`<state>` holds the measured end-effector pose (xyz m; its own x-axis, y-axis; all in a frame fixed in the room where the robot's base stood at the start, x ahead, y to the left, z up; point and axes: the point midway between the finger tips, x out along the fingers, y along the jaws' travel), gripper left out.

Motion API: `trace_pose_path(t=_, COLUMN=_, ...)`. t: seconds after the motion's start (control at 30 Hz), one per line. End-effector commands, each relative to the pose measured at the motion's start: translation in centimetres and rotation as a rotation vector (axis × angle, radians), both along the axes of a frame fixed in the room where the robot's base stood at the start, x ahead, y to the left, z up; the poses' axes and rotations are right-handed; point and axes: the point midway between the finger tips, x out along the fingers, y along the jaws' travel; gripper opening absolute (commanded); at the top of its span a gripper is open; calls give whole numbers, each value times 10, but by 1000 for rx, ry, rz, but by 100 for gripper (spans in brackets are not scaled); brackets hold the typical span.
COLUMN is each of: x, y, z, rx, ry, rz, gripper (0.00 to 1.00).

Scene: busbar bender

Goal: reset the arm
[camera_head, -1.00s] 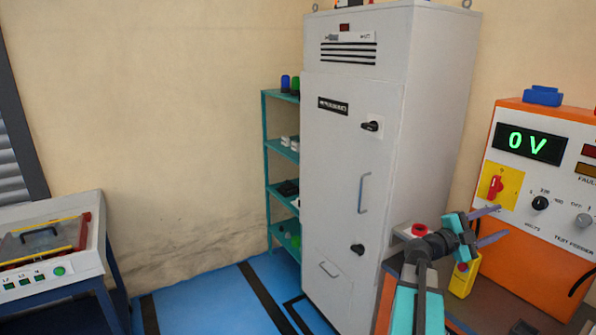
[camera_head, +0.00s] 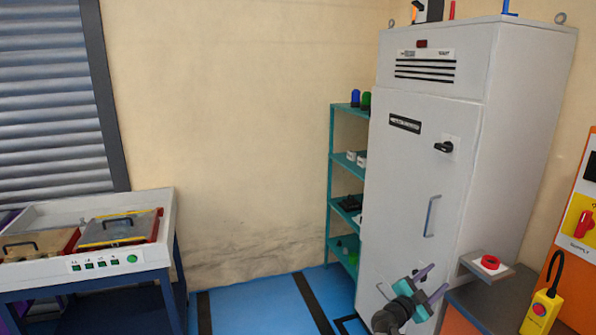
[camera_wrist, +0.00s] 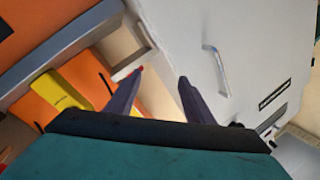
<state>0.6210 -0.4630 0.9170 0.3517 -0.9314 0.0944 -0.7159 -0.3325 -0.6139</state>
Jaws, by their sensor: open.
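My gripper (camera_head: 432,281) is at the lower right of the head view, in front of the lower part of the grey cabinet (camera_head: 410,190). Its two purple fingers are spread apart with nothing between them. In the wrist view the fingers (camera_wrist: 158,85) point toward the cabinet door, whose handle (camera_wrist: 216,70) shows beyond them. Most of my arm is out of the head view, below its bottom edge.
A red button on a grey box (camera_head: 489,263) and a yellow pendant (camera_head: 541,312) are right of my gripper. An orange panel (camera_head: 580,230) stands at the right edge. A teal shelf (camera_head: 333,180) stands left of the cabinet. A bench (camera_head: 150,240) stands far left, with blue floor (camera_head: 270,305) between.

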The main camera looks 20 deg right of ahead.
Motion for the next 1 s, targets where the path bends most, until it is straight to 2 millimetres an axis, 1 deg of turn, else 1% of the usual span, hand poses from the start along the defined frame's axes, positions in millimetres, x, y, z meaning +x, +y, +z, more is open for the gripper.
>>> trace_pose_path(t=0.03, x=14, y=19, z=-15, rx=4, ry=33, rz=55, gripper=48)
trace_pose_path(t=0.17, x=45, y=64, z=-50, rx=14, ry=113, rz=196, gripper=48)
trace_pose_path(t=0.2, x=54, y=79, z=-61, rx=17, ry=138, rz=239, gripper=48)
trace_pose_path(t=0.27, x=65, y=100, z=-78, rx=24, ry=177, rz=305, gripper=48)
trace_pose_path(t=0.3, x=73, y=116, z=-89, rx=28, ry=202, rz=348, gripper=48)
trace_pose_path(t=0.37, x=81, y=138, z=-107, rx=36, ry=242, rz=413, gripper=48)
trace_pose_path(t=0.4, x=87, y=153, z=-119, rx=40, ry=269, rz=457, gripper=48)
trace_pose_path(t=0.47, x=93, y=177, z=-137, rx=50, ry=311, rz=521, gripper=48)
trace_pose_path(t=0.5, x=97, y=192, z=-149, rx=56, ry=339, rz=564, gripper=48)
trace_pose_path(t=0.57, x=100, y=215, z=-168, rx=67, ry=383, rz=628, gripper=48)
trace_pose_path(t=0.6, x=102, y=231, z=-180, rx=75, ry=412, rz=672, gripper=48)
trace_pose_path(t=0.77, x=99, y=293, z=-231, rx=109, ry=540, rz=837, gripper=48)
trace_pose_path(t=0.8, x=96, y=308, z=-243, rx=119, ry=573, rz=877, gripper=48)
trace_pose_path(t=0.87, x=90, y=330, z=-263, rx=136, ry=625, rz=938, gripper=48)
trace_pose_path(t=0.9, x=85, y=345, z=-276, rx=146, ry=661, rz=977, gripper=48)
trace_pose_path(t=0.97, x=76, y=365, z=-295, rx=164, ry=717, rz=1035, gripper=48)
trace_pose_path(t=1.0, x=69, y=379, z=-308, rx=176, ry=756, rz=1073, gripper=48)
